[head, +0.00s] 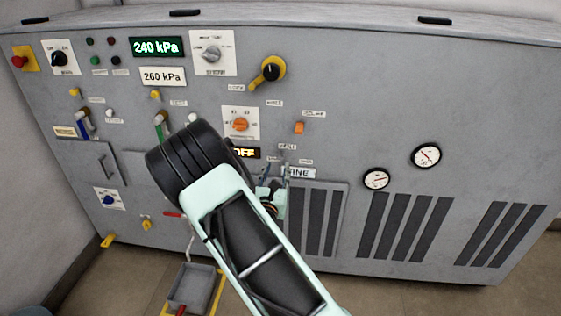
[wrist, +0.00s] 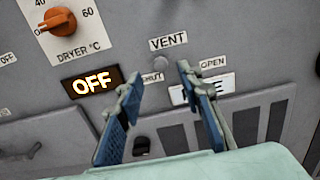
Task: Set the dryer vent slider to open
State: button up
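The dryer vent slider shows in the wrist view as a small grey round knob (wrist: 160,65) on the grey panel, below the VENT label (wrist: 168,41). It sits just above the SHUT label (wrist: 152,78), to the left of the OPEN label (wrist: 213,62). My gripper (wrist: 158,73) is open, with one blue-padded finger on each side of the knob in the picture. Nothing is held between the fingers. I cannot tell whether either finger touches the knob. In the head view my gripper (head: 276,173) is in front of the panel, and the slider cannot be made out there.
An orange dryer dial (wrist: 57,22) and a lit OFF display (wrist: 92,85) are left of the fingers. A white plate (wrist: 202,88) is partly hidden behind the right finger. Slotted vents (head: 314,220) and two gauges (head: 426,155) lie to the right.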

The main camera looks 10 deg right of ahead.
aim_at(280, 157)
jog(key=x, duration=0.5)
jog(key=shift+w+d+b, duration=0.15)
jog(key=shift+w+b, duration=0.2)
jog(key=shift+b, duration=0.05)
jog(key=shift+c, duration=0.7)
grip_shut()
